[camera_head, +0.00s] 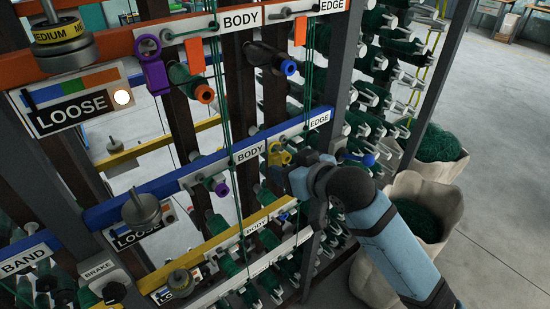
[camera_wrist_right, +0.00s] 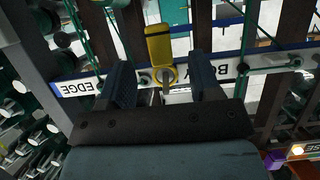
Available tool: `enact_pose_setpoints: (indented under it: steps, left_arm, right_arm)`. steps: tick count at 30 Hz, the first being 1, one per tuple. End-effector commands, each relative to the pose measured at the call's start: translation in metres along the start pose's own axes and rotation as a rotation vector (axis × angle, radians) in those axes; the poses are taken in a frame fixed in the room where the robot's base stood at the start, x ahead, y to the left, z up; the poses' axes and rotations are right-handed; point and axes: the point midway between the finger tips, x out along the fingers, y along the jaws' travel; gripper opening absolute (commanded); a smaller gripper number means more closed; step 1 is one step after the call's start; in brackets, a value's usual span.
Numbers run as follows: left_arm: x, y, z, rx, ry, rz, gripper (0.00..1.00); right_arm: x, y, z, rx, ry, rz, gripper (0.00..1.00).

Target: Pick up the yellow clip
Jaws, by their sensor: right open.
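The yellow clip (camera_head: 275,157) hangs on the blue rail (camera_head: 206,162), between the BODY and EDGE labels. In the right wrist view the clip (camera_wrist_right: 159,46) has a flat block-like body and a ring that sits around a peg. My right gripper (camera_head: 286,172) is at the clip, and partly hides it in the head view. In the wrist view its two fingers (camera_wrist_right: 163,80) are open, one on each side of the clip's ring, with visible gaps. My left gripper is not in view.
A purple clip (camera_head: 152,65) hangs on the orange rail (camera_head: 112,43) at upper left. Green cords (camera_head: 229,110) run vertically in front of the rails. Sacks of green netting (camera_head: 434,158) stand on the floor at right. Dark posts frame the rack.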

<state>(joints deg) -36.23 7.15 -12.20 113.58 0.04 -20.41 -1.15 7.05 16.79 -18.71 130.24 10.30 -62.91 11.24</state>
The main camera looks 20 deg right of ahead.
Motion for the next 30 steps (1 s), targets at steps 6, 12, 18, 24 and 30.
enact_pose_setpoints:
  steps: [6, 12, 18, 24, 30]
  left_arm:
    - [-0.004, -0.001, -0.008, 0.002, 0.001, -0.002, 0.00]
    - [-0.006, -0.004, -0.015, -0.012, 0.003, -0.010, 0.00]
    - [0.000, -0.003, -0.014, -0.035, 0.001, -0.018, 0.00]
    - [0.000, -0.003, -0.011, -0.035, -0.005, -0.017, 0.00]
    - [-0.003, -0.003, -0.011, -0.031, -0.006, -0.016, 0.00]
  right_arm:
    - [0.019, 0.000, -0.003, 0.000, -0.001, 0.000, 0.57]
    - [0.048, 0.000, -0.002, -0.001, 0.000, 0.001, 0.57]
    - [0.056, 0.000, 0.000, -0.001, 0.000, 0.001, 0.57]
    - [0.055, 0.000, 0.000, -0.001, 0.000, 0.001, 0.39]
    - [0.055, 0.000, 0.000, -0.001, 0.000, 0.001, 0.05]
